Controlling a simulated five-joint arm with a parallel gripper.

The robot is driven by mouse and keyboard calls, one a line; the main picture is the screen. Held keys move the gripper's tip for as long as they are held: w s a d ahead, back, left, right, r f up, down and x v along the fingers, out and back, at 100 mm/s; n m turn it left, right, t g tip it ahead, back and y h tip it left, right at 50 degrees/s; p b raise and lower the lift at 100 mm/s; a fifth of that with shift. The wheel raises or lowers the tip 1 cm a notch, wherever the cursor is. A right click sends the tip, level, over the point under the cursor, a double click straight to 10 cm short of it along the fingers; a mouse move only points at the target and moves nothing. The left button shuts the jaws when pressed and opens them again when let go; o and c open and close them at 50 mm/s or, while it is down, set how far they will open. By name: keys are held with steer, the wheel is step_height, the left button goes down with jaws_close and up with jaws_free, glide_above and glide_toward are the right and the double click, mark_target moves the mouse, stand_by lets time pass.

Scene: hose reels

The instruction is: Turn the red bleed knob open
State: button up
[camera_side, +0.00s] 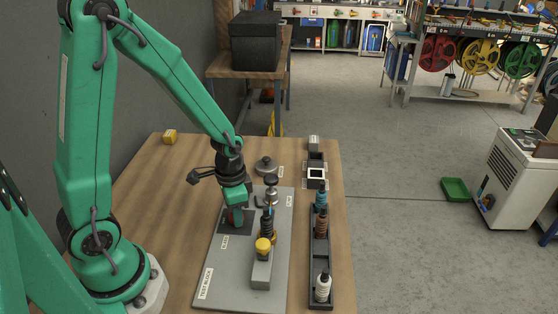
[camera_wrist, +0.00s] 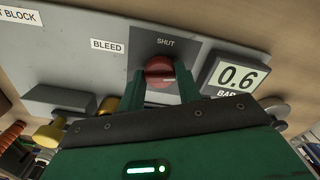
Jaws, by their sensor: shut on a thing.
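The red bleed knob (camera_wrist: 158,68) sits on a dark square marked SHUT on a grey block (camera_wrist: 75,60), beside a BLEED label. My gripper (camera_wrist: 160,84) is shut on the knob, with a green finger on each side of it. In the side view my gripper (camera_side: 235,212) points down at the dark square (camera_side: 232,226) and hides most of the knob. The knob's pointing direction is not clear to me.
A display (camera_wrist: 236,77) reading 0.6 BAR stands right of the knob. A yellow knob (camera_side: 263,245) and dark fittings stand close by on the block. A black tray (camera_side: 321,262) with bottles lies to the right. Bare wooden bench (camera_side: 180,195) lies left.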

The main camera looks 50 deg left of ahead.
steer(key=shift+m, duration=1.3)
steer(key=o, duration=1)
steer(key=shift+r, duration=0.2)
steer(key=shift+r, duration=3.75)
steer(key=shift+r, duration=0.15)
steer(key=s+d+r+n+t, duration=0.1)
steer(key=s+r+n+t, duration=0.1)
steer(key=r, duration=0.5)
steer(key=s+d+r+n+t, duration=0.1)
steer(key=s+r+n+t, duration=0.2)
steer(key=r, duration=0.4)
steer(key=shift+s+r+n+t, duration=0.3)
steer(key=shift+s+n, duration=0.5)
steer(key=shift+s, duration=0.35)
